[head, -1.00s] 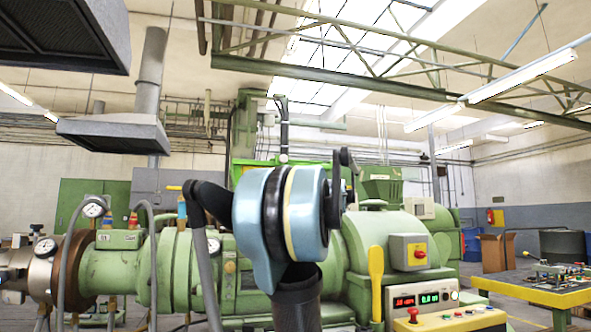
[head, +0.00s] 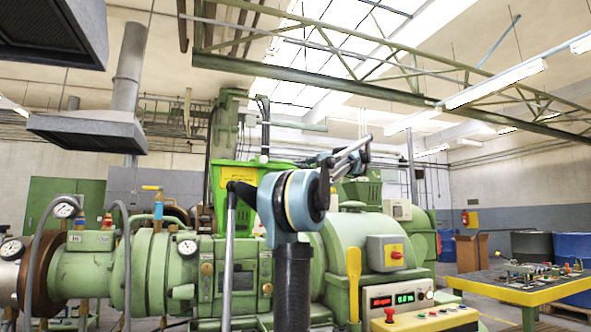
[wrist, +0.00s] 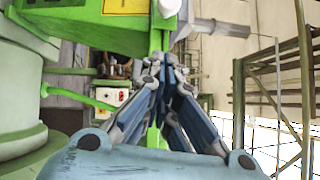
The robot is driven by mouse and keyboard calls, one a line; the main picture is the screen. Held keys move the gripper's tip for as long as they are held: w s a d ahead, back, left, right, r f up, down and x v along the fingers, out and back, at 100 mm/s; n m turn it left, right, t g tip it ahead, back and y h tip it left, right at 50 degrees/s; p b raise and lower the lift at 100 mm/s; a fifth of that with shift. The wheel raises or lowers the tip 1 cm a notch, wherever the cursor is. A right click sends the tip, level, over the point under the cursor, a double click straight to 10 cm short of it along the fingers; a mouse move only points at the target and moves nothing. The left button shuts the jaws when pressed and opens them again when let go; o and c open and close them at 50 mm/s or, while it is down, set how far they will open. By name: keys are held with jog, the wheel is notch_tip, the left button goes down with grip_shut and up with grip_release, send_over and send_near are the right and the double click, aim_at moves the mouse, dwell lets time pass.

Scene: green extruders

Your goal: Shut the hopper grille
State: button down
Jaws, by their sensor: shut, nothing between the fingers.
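A bright green hopper (head: 222,192) with a yellow label stands on the green extruder, left of my arm's blue joint in the head view. It also shows at the top left of the wrist view (wrist: 80,18), turned sideways. A bright green bar or edge (wrist: 155,42) runs down behind my fingertips. I cannot clearly make out the grille or its angle. My gripper (wrist: 168,68) is shut and empty, with its fingertips close in front of that edge; contact cannot be told. In the head view my gripper (head: 362,150) is raised to the right of the hopper, partly hidden by the arm.
The green extruder body (head: 145,265) fills the lower middle, with gauges and hoses at left. A control panel (head: 398,298) and a grey switch box (head: 386,253) are at right. A yellow-edged table (head: 520,292) stands farther right. A grey hood (head: 88,128) hangs at upper left.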

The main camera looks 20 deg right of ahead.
jog(key=shift+w+a+r, duration=0.25)
jog(key=shift+w+a, duration=0.85)
jog(key=shift+a, duration=0.35)
jog(key=shift+w+a+r, duration=0.2)
jog(key=shift+w+a, duration=0.9)
jog(key=shift+a, duration=0.35)
jog(key=shift+w+a+r, duration=0.25)
jog(key=shift+w+a, duration=0.85)
jog(key=shift+a, duration=0.35)
